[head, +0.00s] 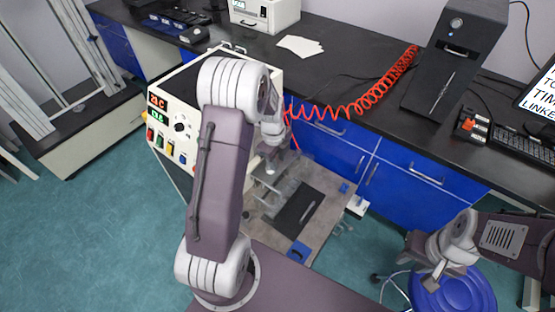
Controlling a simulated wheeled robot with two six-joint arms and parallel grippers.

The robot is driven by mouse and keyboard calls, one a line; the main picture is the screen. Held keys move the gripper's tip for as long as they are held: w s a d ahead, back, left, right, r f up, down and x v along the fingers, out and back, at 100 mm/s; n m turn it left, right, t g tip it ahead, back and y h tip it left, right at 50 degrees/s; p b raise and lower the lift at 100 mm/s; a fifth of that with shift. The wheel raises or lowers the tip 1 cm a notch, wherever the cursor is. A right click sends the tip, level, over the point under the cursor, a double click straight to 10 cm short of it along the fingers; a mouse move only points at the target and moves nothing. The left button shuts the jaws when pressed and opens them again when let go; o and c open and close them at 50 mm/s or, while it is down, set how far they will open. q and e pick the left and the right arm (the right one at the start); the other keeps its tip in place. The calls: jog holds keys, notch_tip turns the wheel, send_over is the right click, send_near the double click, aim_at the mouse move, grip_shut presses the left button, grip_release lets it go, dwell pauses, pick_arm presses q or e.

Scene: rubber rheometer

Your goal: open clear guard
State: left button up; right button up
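The rheometer (158,128) is a cream cabinet with red and green displays and coloured buttons, left of centre and partly hidden by my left arm. A see-through, greyish shape that looks like the clear guard (287,186) stands at its right side, above the work surface; its edges are hard to make out. My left gripper (270,167) points down at the upper left of this shape. It is small, and I cannot tell whether it touches the guard or how far its fingers are apart. My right gripper (424,270) hangs at lower right, away from the rheometer; its finger gap is unclear.
A work surface (262,226) holds a dark mat (299,209) and a blue block (298,250). A red coiled hose (362,103) runs to the bench. A blue stool (455,295) is below my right gripper. Blue cabinets (410,178) stand behind.

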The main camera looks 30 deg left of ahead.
pick_arm(q)
notch_tip(320, 180, up, 9)
jog(key=s+p, duration=0.1)
jog(key=shift+a, duration=0.1)
